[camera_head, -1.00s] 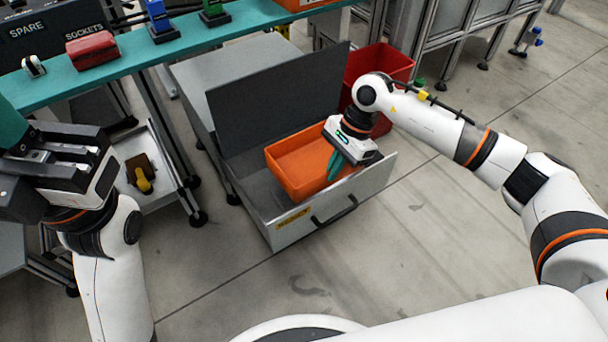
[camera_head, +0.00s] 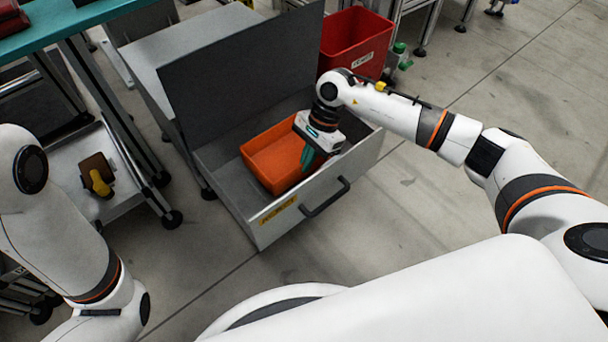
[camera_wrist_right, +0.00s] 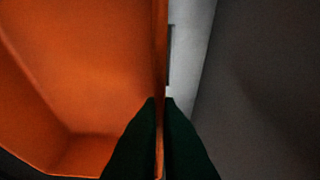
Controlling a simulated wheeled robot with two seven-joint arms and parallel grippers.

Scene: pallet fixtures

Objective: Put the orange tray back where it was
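The orange tray (camera_head: 268,160) is inside the open grey drawer (camera_head: 228,190), which has a black handle and a yellow label on its front. In the head view my right gripper (camera_head: 307,162) points down at the tray's right wall. In the right wrist view the tray (camera_wrist_right: 85,70) fills the left side, and the dark fingers (camera_wrist_right: 161,105) are closed on its wall, one on each side. Whether the tray's underside touches the drawer floor is hidden. My left arm shows at the left of the head view, but its gripper is out of view.
A red bin (camera_head: 352,42) stands behind the drawer. At the left are a teal-topped bench (camera_head: 75,22) and a low shelf (camera_head: 72,160) with a yellow-and-brown object.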

